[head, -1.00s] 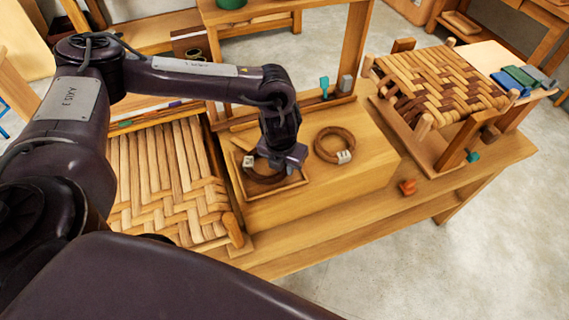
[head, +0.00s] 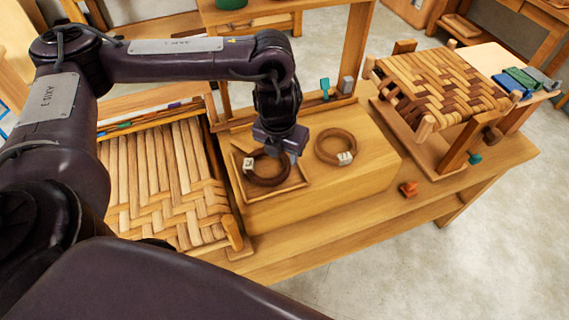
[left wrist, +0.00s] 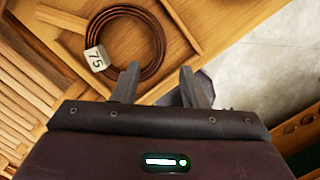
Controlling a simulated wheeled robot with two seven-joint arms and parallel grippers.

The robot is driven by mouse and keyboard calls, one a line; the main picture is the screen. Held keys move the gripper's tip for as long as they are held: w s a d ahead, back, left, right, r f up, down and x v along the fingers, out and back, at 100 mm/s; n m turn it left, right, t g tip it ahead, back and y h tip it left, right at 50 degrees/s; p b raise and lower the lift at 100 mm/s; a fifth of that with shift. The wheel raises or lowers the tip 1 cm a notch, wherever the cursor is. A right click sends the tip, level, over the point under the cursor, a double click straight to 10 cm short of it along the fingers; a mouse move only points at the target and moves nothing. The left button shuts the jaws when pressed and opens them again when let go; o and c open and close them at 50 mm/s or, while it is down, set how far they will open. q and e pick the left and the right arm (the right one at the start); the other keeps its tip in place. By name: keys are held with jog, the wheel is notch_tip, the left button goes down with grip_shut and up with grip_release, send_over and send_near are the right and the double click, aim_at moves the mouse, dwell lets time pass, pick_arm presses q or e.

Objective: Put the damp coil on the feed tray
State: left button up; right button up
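A dark brown coil (head: 268,180) with a pale tag lies in the shallow square wooden tray (head: 300,184). In the left wrist view the coil (left wrist: 158,50) lies flat inside the tray (left wrist: 197,28), and its tag reads 75. A lighter brown coil (head: 322,151), also tagged, lies on the wooden block to the right of the tray. My left gripper (head: 284,152) is above the tray and partly covers the dark coil's far side. In the left wrist view its fingers (left wrist: 160,86) are apart with nothing between them. My right gripper is not in view.
A woven seat panel (head: 165,185) lies left of the tray. A woven stool (head: 445,85) stands on the bench at the right. A small orange piece (head: 408,189) lies near the front edge. A wooden upright (head: 357,50) rises behind the coils.

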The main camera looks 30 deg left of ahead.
pick_arm(q)
jog(key=r, duration=0.5)
jog(key=shift+s+p, duration=0.4)
jog(key=shift+f, duration=0.1)
